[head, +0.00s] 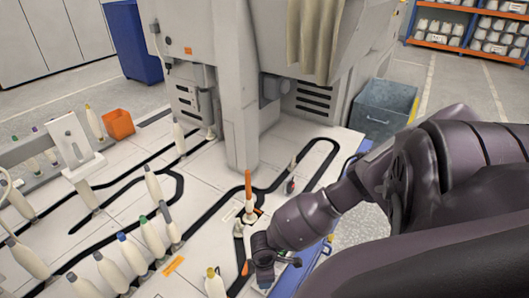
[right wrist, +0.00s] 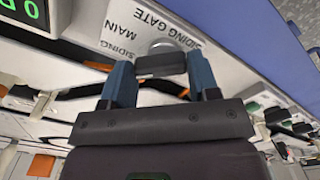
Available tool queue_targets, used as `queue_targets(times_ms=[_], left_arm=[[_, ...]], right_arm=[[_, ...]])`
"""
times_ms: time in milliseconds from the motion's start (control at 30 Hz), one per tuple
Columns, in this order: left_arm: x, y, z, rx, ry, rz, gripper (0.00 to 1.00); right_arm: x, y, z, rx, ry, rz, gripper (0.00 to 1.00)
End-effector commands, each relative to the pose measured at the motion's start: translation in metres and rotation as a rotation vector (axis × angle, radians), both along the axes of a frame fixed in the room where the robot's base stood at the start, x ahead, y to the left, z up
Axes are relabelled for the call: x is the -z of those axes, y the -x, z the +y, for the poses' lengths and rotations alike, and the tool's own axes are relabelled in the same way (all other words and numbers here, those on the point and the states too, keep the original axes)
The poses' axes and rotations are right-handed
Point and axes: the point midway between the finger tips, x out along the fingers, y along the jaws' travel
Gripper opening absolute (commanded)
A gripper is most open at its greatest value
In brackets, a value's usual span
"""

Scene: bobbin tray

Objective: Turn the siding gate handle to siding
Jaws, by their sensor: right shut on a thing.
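The siding gate handle (right wrist: 160,66) is a short dark bar below a round silver hub in the right wrist view. It sits beside a white plate (right wrist: 100,38) reading SIDING GATE, MAIN and SIDING, upside down in the picture. My right gripper (right wrist: 159,74) has its two blue fingers on either side of the handle and is shut on it. I cannot tell clearly which word the handle points to. In the head view my right gripper (head: 263,272) is low at the table's front edge and hides the handle. My left gripper is not in view.
White bobbins (head: 152,236) with coloured tips stand along black tracks on the white table. One with an orange tip (head: 249,190) stands near my right gripper. A machine column (head: 240,120) rises behind. A green-digit display (right wrist: 28,10) is beside the plate.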

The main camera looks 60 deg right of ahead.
Motion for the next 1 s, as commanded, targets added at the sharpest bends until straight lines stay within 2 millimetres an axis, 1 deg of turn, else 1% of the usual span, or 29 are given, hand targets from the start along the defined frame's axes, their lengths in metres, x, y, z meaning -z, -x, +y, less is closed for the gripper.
queue_targets(times_ms=[200, 433, 700, 1000], left_arm=[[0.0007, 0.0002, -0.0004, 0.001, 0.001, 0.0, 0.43], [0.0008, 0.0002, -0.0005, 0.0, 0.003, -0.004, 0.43], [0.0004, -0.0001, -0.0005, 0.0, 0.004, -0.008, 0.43], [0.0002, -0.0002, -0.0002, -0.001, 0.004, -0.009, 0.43]], right_arm=[[0.0007, 0.0002, 0.0003, -0.164, 0.0, 0.001, 0.32], [0.0008, 0.0002, 0.0006, -0.28, 0.0, 0.002, 0.32], [0.0007, 0.0001, 0.0005, -0.337, 0.0, 0.002, 0.32], [0.0007, 0.0001, 0.0004, -0.344, 0.0, 0.002, 0.32]])
